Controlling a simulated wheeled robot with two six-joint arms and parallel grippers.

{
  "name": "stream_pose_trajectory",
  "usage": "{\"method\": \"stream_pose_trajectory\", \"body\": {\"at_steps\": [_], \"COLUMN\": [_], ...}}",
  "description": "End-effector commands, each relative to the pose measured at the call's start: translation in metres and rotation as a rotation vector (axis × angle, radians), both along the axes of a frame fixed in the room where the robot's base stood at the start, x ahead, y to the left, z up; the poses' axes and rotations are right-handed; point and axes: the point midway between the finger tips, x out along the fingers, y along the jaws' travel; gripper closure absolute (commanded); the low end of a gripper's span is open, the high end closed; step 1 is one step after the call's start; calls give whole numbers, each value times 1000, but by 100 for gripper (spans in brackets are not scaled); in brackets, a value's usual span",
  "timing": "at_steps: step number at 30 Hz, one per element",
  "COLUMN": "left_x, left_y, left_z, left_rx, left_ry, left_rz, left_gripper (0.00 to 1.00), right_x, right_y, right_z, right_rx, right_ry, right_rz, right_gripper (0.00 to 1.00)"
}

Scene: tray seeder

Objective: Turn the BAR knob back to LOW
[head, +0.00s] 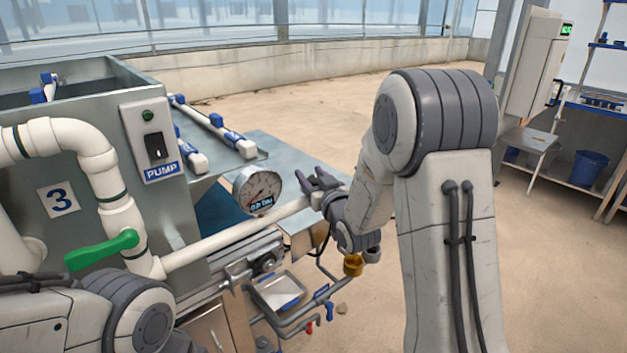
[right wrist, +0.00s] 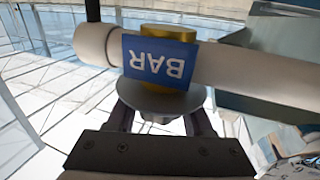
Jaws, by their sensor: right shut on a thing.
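In the right wrist view, the blue BAR label (right wrist: 159,61) appears upside down on a white pipe (right wrist: 250,72). The BAR knob is directly by it: a brass-yellow body (right wrist: 165,30) shows behind the label, with a grey round part (right wrist: 160,101) below. My right gripper (right wrist: 162,118) is shut on the grey part, one finger on each side. In the head view, my right gripper (head: 320,181) is at the far end of the white pipe (head: 235,236) and hides the knob there. The knob's pointer and any LOW mark cannot be made out. My left gripper is out of view.
A round pressure gauge (head: 258,190) stands just left of my right gripper. A green valve handle (head: 101,250) and a PUMP switch box (head: 150,142) are further left. A brass-coloured piece (head: 352,265) shows below my right wrist. The floor behind is clear.

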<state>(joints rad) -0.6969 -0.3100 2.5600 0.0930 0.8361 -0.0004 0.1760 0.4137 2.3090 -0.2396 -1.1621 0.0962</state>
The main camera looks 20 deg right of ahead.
Motion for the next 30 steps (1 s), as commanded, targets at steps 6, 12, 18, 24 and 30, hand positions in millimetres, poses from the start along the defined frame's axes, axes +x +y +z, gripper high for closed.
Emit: {"method": "stream_pose_trajectory", "body": {"at_steps": [6,12,18,24,30], "left_x": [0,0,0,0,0], "left_y": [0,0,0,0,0], "left_z": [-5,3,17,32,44], "left_rx": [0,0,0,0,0], "left_ry": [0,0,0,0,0], "left_rz": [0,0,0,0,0], "left_gripper": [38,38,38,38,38], "right_x": [-1,-2,-5,-8,-13], "right_y": [2,8,13,18,22], "right_z": [0,2,3,3,3], "right_rx": [0,1,2,3,1], "right_ry": [-2,-1,0,1,-1], "right_rz": [196,388,580,772,964], "right_gripper": [100,100,100,100,100]}}
